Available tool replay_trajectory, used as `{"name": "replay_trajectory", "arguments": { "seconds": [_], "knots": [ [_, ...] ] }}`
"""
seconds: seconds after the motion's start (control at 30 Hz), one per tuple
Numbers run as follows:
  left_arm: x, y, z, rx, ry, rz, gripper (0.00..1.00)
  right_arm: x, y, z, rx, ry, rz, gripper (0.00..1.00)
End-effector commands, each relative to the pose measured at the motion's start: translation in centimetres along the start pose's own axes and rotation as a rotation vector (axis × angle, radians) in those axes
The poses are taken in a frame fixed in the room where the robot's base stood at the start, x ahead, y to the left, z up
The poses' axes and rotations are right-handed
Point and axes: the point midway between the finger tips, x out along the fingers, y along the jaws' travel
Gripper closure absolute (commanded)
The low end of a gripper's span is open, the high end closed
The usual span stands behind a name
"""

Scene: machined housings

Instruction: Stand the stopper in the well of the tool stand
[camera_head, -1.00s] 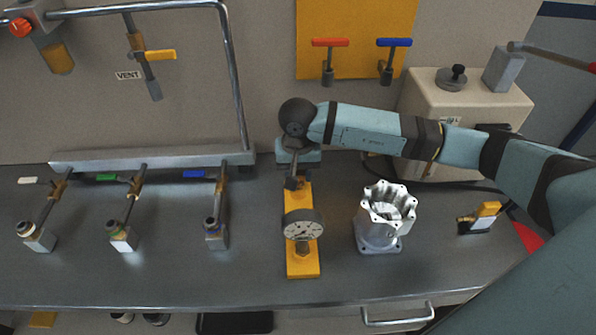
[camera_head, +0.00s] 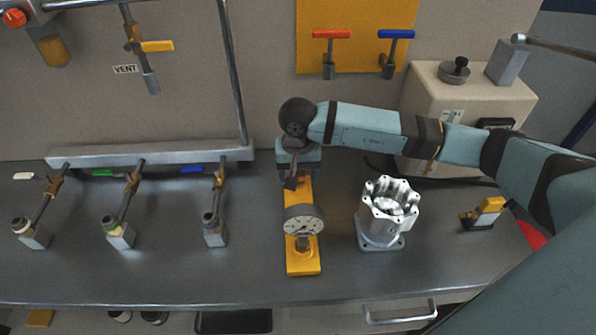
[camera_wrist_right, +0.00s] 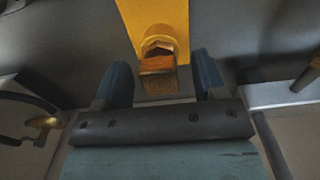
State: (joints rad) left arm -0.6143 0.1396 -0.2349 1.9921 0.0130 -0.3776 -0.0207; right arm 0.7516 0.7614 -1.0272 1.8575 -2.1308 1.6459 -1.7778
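I cannot tell for certain which thing is the stopper or which is the tool stand with its well. A yellow plate (camera_head: 303,264) carries a round dial gauge (camera_head: 305,225) on the bench. My right gripper (camera_head: 298,176) is over the far end of this plate, pointing down. In the right wrist view its two blue fingers (camera_wrist_right: 163,82) are spread apart. I cannot tell whether the fingers touch the block. My left gripper is out of view.
A silver machined housing (camera_head: 388,211) stands right of the yellow plate. Farther right are a small yellow-and-black item (camera_head: 484,213) and a beige box (camera_head: 465,115) topped by a black-knobbed disc (camera_head: 455,70). Several valves (camera_head: 213,230) stand left. Bare bench lies between valves and plate.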

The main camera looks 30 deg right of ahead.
Motion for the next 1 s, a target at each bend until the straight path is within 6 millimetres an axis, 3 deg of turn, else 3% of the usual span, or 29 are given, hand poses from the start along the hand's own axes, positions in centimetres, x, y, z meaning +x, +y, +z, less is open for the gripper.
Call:
{"name": "replay_trajectory", "arguments": {
  "seconds": [0.2,0.27,0.7,1.0],
  "knots": [
    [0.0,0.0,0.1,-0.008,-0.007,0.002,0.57,0.0,0.0,0.0,0.000,0.000,0.000,0.35],
    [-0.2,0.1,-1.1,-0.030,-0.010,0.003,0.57,0.0,0.0,0.0,0.000,0.000,0.000,0.35],
    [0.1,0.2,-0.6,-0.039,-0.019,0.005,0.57,-9.7,0.0,-0.1,-0.001,0.004,-0.002,0.35],
    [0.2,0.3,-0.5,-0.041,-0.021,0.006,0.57,-13.5,0.0,0.0,-0.001,0.001,-0.001,0.35]
  ]
}}
